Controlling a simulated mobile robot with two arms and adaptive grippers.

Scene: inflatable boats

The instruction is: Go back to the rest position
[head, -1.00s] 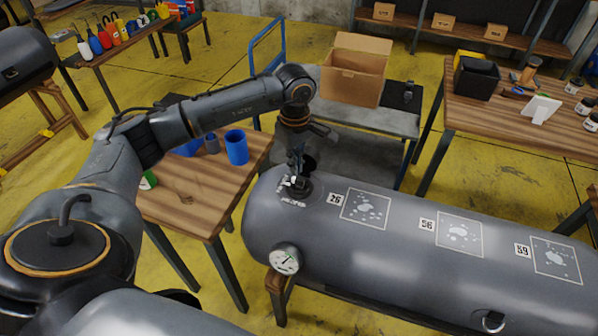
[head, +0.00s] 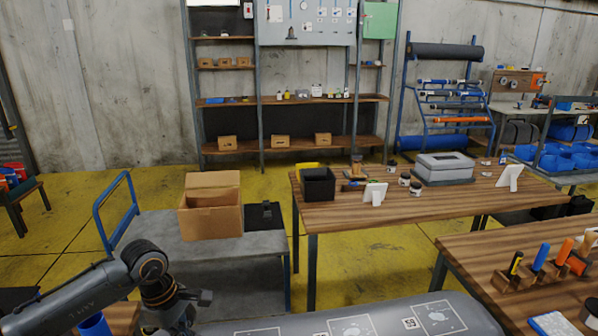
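My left arm comes in from the bottom left in the head view, with its wrist bent downward. The upper part of my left gripper (head: 178,322) shows at the bottom edge, close to the left end of the grey inflatable tube (head: 385,318). Its fingertips are below the picture, so I cannot tell whether it is open or holds anything. The tube shows only its top, with marked patches; its valve is not in view. My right gripper is not in view.
A grey cart (head: 262,222) with an open cardboard box (head: 212,215) stands behind my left wrist. A wooden table (head: 420,215) with a black bin (head: 318,184) stands further right. Another wooden table (head: 480,248) with coloured-handled tools is at the right. Yellow floor lies between them.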

